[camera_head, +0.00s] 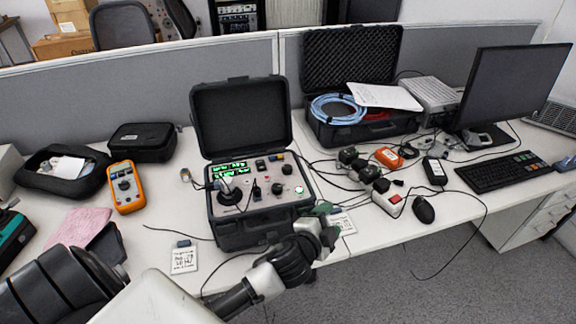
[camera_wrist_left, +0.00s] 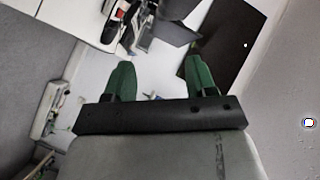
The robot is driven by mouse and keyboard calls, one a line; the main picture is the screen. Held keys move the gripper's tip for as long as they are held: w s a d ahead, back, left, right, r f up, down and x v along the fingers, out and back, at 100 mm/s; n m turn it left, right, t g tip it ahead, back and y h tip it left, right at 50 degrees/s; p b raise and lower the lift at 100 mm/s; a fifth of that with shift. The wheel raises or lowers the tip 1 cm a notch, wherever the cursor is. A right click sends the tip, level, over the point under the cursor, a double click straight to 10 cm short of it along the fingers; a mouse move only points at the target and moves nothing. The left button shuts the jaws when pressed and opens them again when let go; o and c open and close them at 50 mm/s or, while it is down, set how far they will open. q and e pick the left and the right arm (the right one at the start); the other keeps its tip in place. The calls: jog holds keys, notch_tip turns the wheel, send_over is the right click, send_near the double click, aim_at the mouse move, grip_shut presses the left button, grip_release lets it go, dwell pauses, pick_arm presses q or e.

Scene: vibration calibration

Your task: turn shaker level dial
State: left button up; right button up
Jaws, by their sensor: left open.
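The shaker unit is an open black case (camera_head: 240,237) near the front edge of the desk in the head view. Its grey panel has green lit displays (camera_head: 229,170), a round sensor post (camera_head: 227,191) at left and black dials (camera_head: 277,189) at right. The labels are too small to read, so I cannot tell which dial sets the level. My left gripper (camera_head: 326,222) is just right of the case, past its front right corner and apart from the dials. In the wrist view its two green fingers (camera_wrist_left: 161,78) are apart with nothing between them. My right gripper is not in view.
An orange multimeter (camera_head: 126,187) and black pouch (camera_head: 143,141) lie left. A second open case (camera_head: 352,131) with blue cable, a monitor (camera_head: 512,88) and a keyboard (camera_head: 505,170) stand right. Loose cables and adapters crowd the desk beside my gripper. A grey partition (camera_head: 150,85) runs behind.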

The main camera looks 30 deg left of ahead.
pick_arm(q)
jog(key=w+d+r+m+t+h, duration=0.2)
jog(key=w+d+r+m+h, duration=0.35)
jog(key=r+m+h, duration=0.4)
jog(key=m+g+y, duration=1.1)
jog(key=m+g, duration=0.6)
jog(key=m, duration=0.8)
send_near(287, 167)
jog(key=shift+h, duration=0.25)
jog(key=f, duration=0.2)
jog(key=f+p, duration=0.1)
jog(key=f, duration=0.4)
jog(key=shift+w+a+f, duration=0.3)
jog(key=shift+a+f, duration=0.05)
jog(key=shift+f, duration=0.75)
